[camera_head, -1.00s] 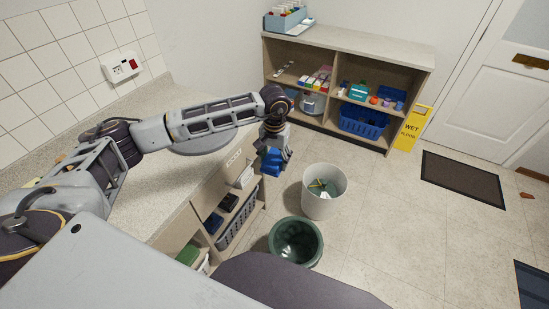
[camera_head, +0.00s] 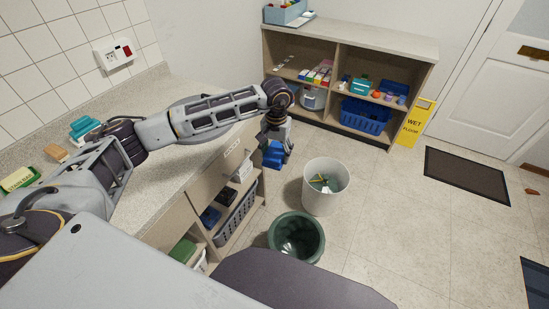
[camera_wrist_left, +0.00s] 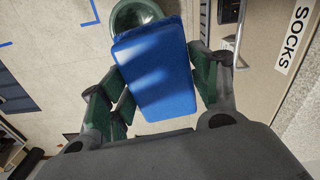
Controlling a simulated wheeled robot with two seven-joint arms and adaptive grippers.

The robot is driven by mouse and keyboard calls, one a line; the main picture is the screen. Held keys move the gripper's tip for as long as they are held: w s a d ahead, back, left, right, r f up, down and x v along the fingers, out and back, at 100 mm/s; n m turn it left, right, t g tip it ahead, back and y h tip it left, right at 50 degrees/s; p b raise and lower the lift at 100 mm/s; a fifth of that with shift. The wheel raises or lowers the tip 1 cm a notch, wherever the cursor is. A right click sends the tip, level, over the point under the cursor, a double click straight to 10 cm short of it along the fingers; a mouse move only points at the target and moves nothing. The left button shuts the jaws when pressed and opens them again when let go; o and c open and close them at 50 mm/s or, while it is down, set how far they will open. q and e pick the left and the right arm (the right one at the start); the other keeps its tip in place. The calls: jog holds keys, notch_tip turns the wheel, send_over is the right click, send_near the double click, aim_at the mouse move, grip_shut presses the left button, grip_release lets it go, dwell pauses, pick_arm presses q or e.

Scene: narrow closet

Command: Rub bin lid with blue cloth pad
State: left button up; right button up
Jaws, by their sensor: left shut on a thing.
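The blue cloth pad (camera_head: 275,155) is held in my left gripper (camera_head: 279,140), beyond the counter's edge and above the floor. In the left wrist view, the pad (camera_wrist_left: 158,75) lies between the green-lined fingers of the shut gripper (camera_wrist_left: 165,88). A round grey disc (camera_head: 206,138), which looks like the bin lid, lies on the counter, partly hidden under my left arm. The pad is apart from it. A dark green bin (camera_head: 297,240) stands open on the floor; its rim also shows behind the pad in the wrist view (camera_wrist_left: 135,14). My right gripper is out of view.
A white bin (camera_head: 325,187) with some items inside stands beyond the green one. Shelves under the counter hold a grey basket (camera_head: 236,217). A shelf unit (camera_head: 385,48) and a yellow wet-floor sign (camera_head: 416,122) stand at the back. Floor to the right is mostly clear.

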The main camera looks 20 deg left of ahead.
pick_arm(q)
jog(key=w+a+r+n, duration=0.3)
jog(key=w+a+r, duration=0.2)
jog(key=w+r, duration=0.25)
jog(key=w+a+r+n, duration=0.4)
jog(key=w+a+r, duration=0.1)
jog(key=w+r, duration=0.25)
jog(key=w+a+f+n, duration=0.1)
jog(key=w+a+n, duration=0.25)
jog(key=a, duration=0.35)
jog(key=s+d+r+m, duration=0.1)
jog(key=d+r+m, duration=0.1)
jog(key=m, duration=1.3)
jog(key=s+d+r+m, duration=0.2)
jog(key=m, duration=1.4)
jog(key=s+a+f, duration=0.2)
jog(key=s+a, duration=0.9)
jog(key=a, duration=0.1)
jog(key=s+a+f, duration=0.3)
jog(key=s+a, duration=0.8)
jog(key=a, duration=0.1)
jog(key=shift+s+a+f, duration=0.2)
jog(key=shift+s+a, duration=0.1)
jog(key=shift+a, duration=0.05)
dwell(1.4)
